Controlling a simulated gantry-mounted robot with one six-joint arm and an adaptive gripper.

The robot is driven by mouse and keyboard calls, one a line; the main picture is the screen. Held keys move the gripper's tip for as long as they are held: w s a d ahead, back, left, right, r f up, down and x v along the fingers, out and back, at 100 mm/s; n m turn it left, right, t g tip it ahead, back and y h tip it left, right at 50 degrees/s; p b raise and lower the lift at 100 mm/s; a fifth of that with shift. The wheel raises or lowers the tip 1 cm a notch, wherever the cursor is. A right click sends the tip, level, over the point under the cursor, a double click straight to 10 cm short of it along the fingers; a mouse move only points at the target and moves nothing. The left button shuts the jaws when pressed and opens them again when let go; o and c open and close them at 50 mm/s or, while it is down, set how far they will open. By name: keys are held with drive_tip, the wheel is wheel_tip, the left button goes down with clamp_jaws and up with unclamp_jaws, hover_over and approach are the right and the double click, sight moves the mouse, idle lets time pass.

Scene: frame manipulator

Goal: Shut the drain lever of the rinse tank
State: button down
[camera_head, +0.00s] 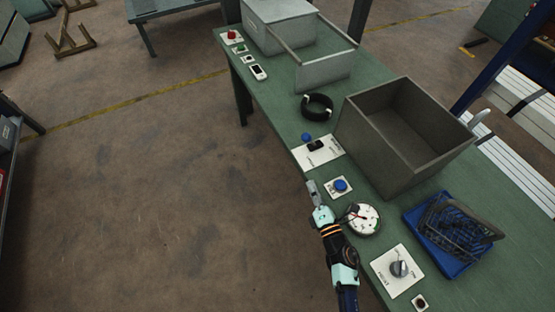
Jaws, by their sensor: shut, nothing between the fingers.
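The open grey tank (400,130) stands on the green bench, its inside empty as far as I can see. A light-coloured handle (479,117) sticks up at its right rim. A blue-knobbed lever (306,136) with a dark base sits on a white labelled plate (328,156) left of the tank. The label is too small to read, so I cannot tell which of these is the drain lever. My gripper (313,188) is shut and empty at the bench's left edge, left of the blue push button (340,186) and below the lever plate. It appears apart from the lever.
A round white dial (363,219) lies right of my wrist. A rotary knob (400,268) and blue basket (447,265) sit nearer the bottom. Open floor lies left.

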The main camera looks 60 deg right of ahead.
sight(310, 140)
drive_tip(key=shift+d+r, duration=0.1)
drive_tip(key=x, duration=0.4)
drive_tip(key=s+d+r+x, duration=0.1)
drive_tip(key=x, duration=0.3)
drive_tip(key=d+x, duration=0.1)
drive_tip(key=x, duration=0.3)
drive_tip(key=shift+d+r+b, duration=0.25)
drive_tip(key=shift+b, duration=0.1)
drive_tip(key=shift+r, duration=0.1)
